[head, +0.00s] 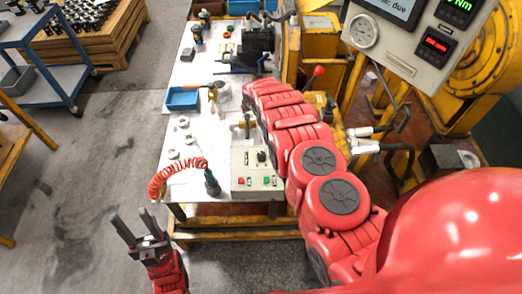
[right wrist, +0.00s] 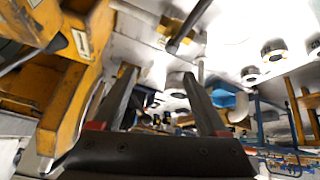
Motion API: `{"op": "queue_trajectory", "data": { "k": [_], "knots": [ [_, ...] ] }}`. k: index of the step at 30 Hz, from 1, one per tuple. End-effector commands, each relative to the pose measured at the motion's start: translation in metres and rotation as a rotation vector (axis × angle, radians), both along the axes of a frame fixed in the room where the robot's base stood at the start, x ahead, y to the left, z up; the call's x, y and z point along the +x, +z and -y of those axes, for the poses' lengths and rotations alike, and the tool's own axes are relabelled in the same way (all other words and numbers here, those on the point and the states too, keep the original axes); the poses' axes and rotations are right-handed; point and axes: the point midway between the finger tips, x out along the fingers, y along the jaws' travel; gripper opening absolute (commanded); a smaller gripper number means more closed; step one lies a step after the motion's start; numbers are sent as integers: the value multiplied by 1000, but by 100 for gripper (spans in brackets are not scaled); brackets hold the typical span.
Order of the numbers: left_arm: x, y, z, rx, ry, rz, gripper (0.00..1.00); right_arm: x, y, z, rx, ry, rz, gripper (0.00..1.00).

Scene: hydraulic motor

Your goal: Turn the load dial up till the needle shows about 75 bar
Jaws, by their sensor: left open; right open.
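The grey control box (head: 257,172) stands at the front right of the white bench, with red and green buttons and a black knob (head: 262,156), which looks like the load dial. The round white gauge (head: 364,31) is on the panel at upper right; its needle is too small to read. My left gripper (head: 132,228) is open and empty, left of the bench's front corner and away from the box. My right gripper (right wrist: 158,75) is open with nothing between its fingers in the right wrist view. In the head view my right arm reaches along the bench's right side, past the box.
A red coiled hose (head: 175,172) and a dark-handled tool (head: 211,182) lie left of the box. A blue tray (head: 182,98) sits farther back. Yellow machinery (head: 475,62) stands at right. The floor left of the bench is clear up to a blue cart (head: 50,72).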

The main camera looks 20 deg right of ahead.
Motion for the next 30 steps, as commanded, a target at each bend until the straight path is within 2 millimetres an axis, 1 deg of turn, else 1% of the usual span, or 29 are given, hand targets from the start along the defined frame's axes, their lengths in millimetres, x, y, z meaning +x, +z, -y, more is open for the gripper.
{"op": "queue_trajectory", "data": {
  "k": [1, 6, 9, 12, 14, 17, 20, 30],
  "knots": [
    [0, 6, 0, 0, 0, 0, 50, -17, 17, -4, 11, -8, -91, 76],
    [0, 13, 0, 0, 0, 0, 50, -92, 50, -16, 39, -23, -393, 76],
    [0, 15, 0, 0, 0, 0, 50, -123, 66, -21, 47, -23, -503, 76],
    [0, 15, 0, 0, 0, 0, 50, -143, 73, -24, 52, -21, -566, 76],
    [0, 12, 0, 0, 0, 0, 50, -147, 72, -25, 53, -22, -580, 76],
    [0, 2, 0, 0, 0, 0, 50, -148, 62, -25, 53, -23, -584, 76],
    [0, -14, 0, 0, 0, 0, 50, -148, 45, -24, 53, -23, -583, 76],
    [0, -79, 0, 0, 0, 0, 50, -147, -20, -20, 53, -22, -579, 76]
  ]
}}
